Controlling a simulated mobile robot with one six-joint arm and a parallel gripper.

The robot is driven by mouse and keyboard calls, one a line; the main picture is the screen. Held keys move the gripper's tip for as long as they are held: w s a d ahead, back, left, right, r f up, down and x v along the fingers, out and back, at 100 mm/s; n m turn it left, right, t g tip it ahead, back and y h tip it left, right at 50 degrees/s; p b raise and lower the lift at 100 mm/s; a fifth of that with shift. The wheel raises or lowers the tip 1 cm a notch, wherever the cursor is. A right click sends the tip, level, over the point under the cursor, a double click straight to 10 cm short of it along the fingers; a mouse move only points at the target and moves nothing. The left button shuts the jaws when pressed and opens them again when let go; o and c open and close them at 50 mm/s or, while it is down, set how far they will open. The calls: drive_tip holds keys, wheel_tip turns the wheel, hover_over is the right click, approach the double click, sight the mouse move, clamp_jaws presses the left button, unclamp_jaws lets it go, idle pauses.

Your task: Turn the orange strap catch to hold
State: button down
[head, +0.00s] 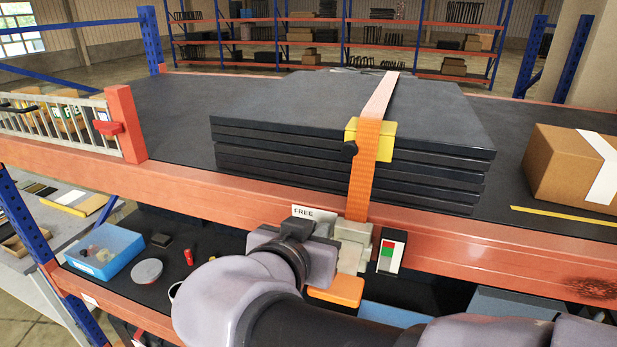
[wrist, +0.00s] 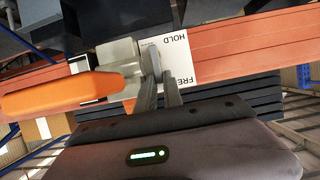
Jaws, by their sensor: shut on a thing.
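The orange strap (head: 364,165) runs over a stack of dark panels (head: 330,160) and down to a pale grey strap catch (head: 352,245) on the orange beam. An orange handle (head: 336,291) sticks out below the catch; the wrist view shows the catch body (wrist: 118,62) and handle (wrist: 62,94) at left. A white label reading FREE and HOLD (wrist: 178,58) lies behind my fingers. My gripper (wrist: 158,78) is shut on a narrow grey lever of the catch, beside the label. In the head view my wrist hides the fingertips and part of the catch.
A yellow corner guard (head: 382,140) with a black knob sits under the strap. A red and green indicator (head: 390,250) is right of the catch. A cardboard box (head: 572,165) stands right on the shelf. A blue bin (head: 105,250) stands on the lower shelf.

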drive_tip(key=w+a+f+n+h, duration=0.1)
drive_tip(key=a+f+n+h, duration=0.3)
drive_tip(key=n, duration=0.9)
drive_tip(key=shift+w+a+f+n+t+h+p, duration=0.2)
drive_tip(key=shift+w+f+n+t+h+p, duration=0.15)
drive_tip(key=shift+h, duration=1.35)
drive_tip(key=c, duration=1.8)
unclamp_jaws()
drive_tip(key=shift+o, duration=0.2)
drive_tip(key=shift+s, duration=0.1)
